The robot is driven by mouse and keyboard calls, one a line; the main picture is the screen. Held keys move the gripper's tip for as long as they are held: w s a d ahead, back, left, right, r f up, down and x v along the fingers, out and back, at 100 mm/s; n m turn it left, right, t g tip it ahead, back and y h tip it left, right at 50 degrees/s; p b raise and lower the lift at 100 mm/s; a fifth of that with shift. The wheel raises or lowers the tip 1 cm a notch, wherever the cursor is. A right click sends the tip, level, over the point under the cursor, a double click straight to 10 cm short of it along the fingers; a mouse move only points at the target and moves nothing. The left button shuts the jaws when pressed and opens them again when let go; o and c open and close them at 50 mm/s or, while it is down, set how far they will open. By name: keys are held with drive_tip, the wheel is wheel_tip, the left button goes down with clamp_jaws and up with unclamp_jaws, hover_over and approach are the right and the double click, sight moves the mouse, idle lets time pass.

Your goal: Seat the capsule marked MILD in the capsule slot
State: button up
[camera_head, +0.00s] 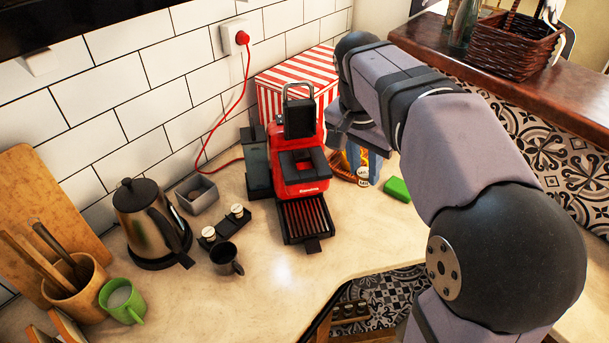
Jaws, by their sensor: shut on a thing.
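The red coffee machine (300,188) stands against the wall with its metal handle raised. The capsule slot appears to be in the black top part (303,164), whose inside I cannot make out. My gripper (357,138) is just right of the machine, pointing down, partly hidden by my own arm. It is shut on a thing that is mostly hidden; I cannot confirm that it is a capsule. Small white round shapes (362,172) show just below it; their lettering is unreadable. Two light-topped capsules (237,210) sit in a black holder (221,228) left of the machine.
A striped box (270,95) is behind the machine. A green block (397,189) lies to the right. The counter in front of the mug is clear.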

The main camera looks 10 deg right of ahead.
drive_tip(key=w+a+p, duration=0.4)
drive_tip(key=w+a, duration=0.1)
drive_tip(key=w+a+p, duration=0.4)
drive_tip(key=w+a, duration=0.1)
drive_tip(key=shift+w+a, duration=0.15)
drive_tip(key=shift+a, duration=0.15)
drive_tip(key=shift+w+a+f+p, duration=0.1)
drive_tip(key=shift+w+a+p, duration=0.1)
drive_tip(key=shift+p, duration=0.35)
drive_tip(key=shift+d+f+p, duration=0.1)
drive_tip(key=shift+f+p, duration=0.5)
drive_tip(key=shift+f, duration=1.15)
drive_tip(key=shift+f, duration=0.1)
